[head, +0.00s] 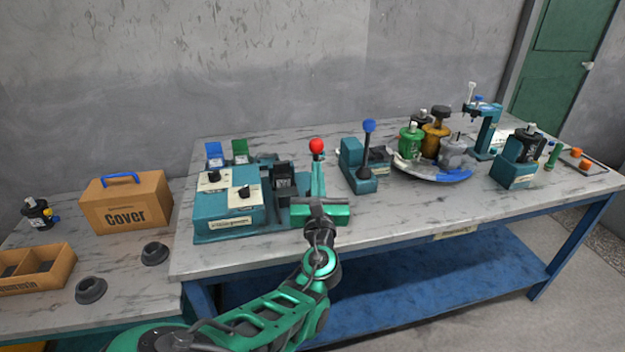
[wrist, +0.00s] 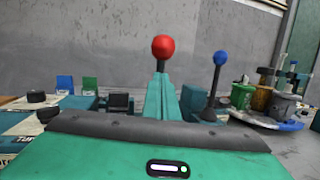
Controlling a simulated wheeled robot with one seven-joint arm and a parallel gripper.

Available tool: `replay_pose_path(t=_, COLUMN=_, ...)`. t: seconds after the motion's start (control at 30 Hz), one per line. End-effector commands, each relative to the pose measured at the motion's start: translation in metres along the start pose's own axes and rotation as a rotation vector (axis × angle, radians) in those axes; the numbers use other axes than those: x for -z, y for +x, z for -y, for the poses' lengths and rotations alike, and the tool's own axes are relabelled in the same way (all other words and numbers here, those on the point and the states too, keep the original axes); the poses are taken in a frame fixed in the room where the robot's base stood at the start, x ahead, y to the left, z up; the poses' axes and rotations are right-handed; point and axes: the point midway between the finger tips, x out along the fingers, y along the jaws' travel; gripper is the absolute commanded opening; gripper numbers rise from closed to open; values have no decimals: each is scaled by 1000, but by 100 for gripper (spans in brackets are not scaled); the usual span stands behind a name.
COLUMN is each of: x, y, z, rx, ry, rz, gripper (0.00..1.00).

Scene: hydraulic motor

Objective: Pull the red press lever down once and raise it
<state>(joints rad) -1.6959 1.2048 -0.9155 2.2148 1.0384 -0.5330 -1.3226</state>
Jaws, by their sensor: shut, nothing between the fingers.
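The red press lever has a round red knob (head: 316,145) and stands upright on a teal press, right of the blocky teal unit. My gripper (head: 320,204) is shut and empty, on the near side of the press and lower than the knob. The knob is free and nothing touches it. My gripper hides the lower front of the press in the head view, and the wrist view shows mainly the gripper's housing.
A blue-knobbed lever (head: 369,126) stands close to the right. The teal unit with black knobs (head: 230,212) is close to the left. Further right are a round tray (head: 405,171) with canisters and a teal stand (head: 487,130). A Cover box (head: 126,202) is far left.

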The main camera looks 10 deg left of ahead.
Motion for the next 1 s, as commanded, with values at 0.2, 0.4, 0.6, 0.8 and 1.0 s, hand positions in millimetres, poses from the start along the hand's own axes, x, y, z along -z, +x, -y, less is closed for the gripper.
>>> replay_pose_path(t=0.2, x=-3, y=11, z=1, rx=4, ry=1, rz=3, gripper=0)
replay_pose_path(t=0.4, x=-4, y=16, z=2, rx=5, ry=0, rz=4, gripper=0)
replay_pose_path(t=0.6, x=-6, y=19, z=2, rx=5, ry=1, rz=7, gripper=0)
replay_pose_path(t=0.8, x=-7, y=20, z=3, rx=6, ry=1, rz=10, gripper=0)
replay_pose_path(t=1.0, x=-8, y=18, z=3, rx=7, ry=0, rz=11, gripper=0)
